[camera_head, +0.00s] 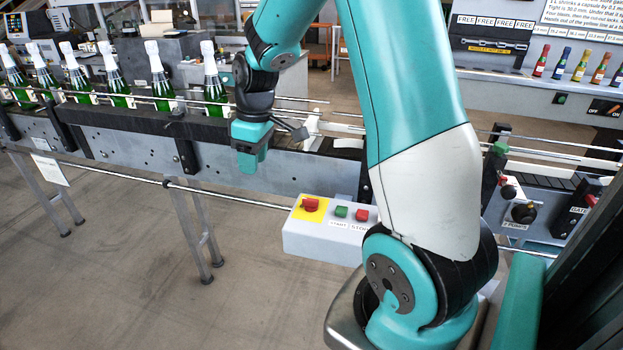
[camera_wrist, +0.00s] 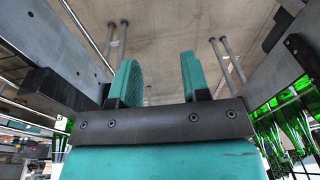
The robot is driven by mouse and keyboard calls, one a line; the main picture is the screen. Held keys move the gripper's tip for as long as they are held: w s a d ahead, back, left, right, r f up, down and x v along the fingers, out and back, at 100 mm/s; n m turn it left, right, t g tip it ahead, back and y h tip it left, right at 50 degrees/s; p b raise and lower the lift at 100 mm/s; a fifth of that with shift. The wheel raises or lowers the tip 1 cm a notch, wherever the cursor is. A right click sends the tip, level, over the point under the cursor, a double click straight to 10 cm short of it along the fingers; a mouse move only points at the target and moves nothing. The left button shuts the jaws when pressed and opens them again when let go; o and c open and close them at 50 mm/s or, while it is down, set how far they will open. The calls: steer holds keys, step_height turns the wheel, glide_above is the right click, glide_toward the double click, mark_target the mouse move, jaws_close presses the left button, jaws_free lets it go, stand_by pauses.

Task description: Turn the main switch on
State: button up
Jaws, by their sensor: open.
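A grey control box (camera_head: 325,232) is mounted at the front of the conveyor. A red rotary knob (camera_head: 310,204) sits on its yellow plate (camera_head: 299,214), at the box's left end. It looks like the main switch, but no label naming it is readable. A green button (camera_head: 341,211) and a red button (camera_head: 362,215) are to its right. My gripper (camera_head: 251,165) hangs above and left of the box, in front of the conveyor, apart from the knob. In the wrist view its two teal fingers (camera_wrist: 158,62) stand apart with nothing between them. The box does not show there.
The conveyor (camera_head: 120,140) carries several green bottles (camera_head: 110,80) with white tops. Rails run along it. A panel with black knobs (camera_head: 523,213) stands at the right, and an ON/OFF switch (camera_head: 604,107) is on the back bench. The floor before the conveyor is clear.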

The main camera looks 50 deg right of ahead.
steer(key=d+f+h+p, duration=0.1)
steer(key=d+f+p, duration=0.1)
steer(key=d, duration=1.1)
steer(key=g+p, duration=0.1)
glide_toward(311, 199)
steer(key=shift+m, duration=0.3)
step_height(311, 199, down, 8)
steer(key=p, duration=0.4)
steer(key=shift+s+a+f+p, duration=0.1)
steer(key=shift+a+f+p, duration=0.05)
steer(key=shift+p, duration=0.25)
steer(key=shift+f, duration=0.6)
jaws_close()
